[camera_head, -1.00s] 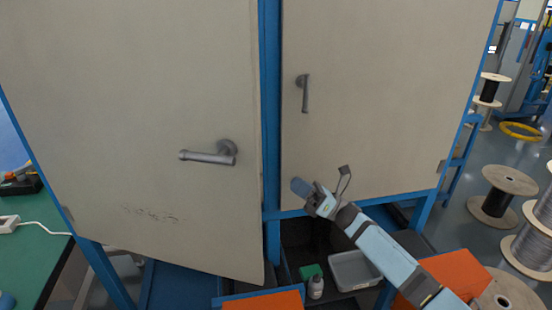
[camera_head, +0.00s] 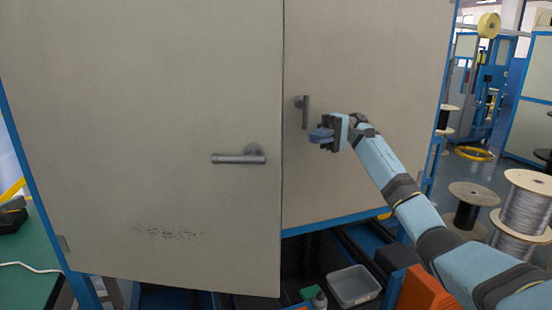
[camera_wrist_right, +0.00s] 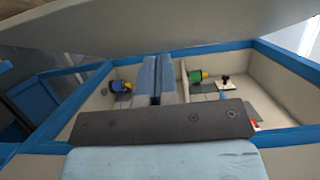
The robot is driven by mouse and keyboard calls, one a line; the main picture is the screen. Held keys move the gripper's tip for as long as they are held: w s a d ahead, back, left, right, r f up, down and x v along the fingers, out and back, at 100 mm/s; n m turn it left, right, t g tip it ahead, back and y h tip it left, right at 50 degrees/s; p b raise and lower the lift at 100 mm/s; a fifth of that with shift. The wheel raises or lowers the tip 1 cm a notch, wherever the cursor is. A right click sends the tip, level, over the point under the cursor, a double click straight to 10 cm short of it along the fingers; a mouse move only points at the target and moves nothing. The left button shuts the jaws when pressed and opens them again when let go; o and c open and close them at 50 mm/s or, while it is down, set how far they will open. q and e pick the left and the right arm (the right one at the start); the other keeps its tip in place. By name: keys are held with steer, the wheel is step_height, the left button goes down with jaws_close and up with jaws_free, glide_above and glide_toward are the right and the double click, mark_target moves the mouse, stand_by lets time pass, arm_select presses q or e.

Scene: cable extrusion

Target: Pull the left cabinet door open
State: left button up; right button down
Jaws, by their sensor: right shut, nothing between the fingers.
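The left cabinet door (camera_head: 130,130) is a large beige panel in the head view. It stands ajar, with its free edge out in front of the cabinet and covering the blue centre post. Its grey lever handle (camera_head: 238,158) lies level near that edge. My right gripper (camera_head: 320,135) is shut and empty, just right of the door's free edge and in front of the right door. In the right wrist view its closed fingers (camera_wrist_right: 156,78) point into the cabinet, below a pale panel that looks like the door. My left gripper is not in view.
The right cabinet door (camera_head: 380,60) looks closed, with an upright grey handle (camera_head: 304,112). A grey bin (camera_head: 353,285) sits below it. Cable spools (camera_head: 470,200) stand at the right. A green table (camera_head: 30,240) is at the left. The wrist view shows blue-framed compartments with small coloured parts.

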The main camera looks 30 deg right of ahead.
steer(key=s+a+p, duration=0.2)
steer(key=s+a, duration=0.2)
steer(key=a, duration=0.8)
steer(key=shift+p, duration=0.4)
steer(key=shift+s+a+f, duration=0.1)
steer(key=shift+s, duration=0.05)
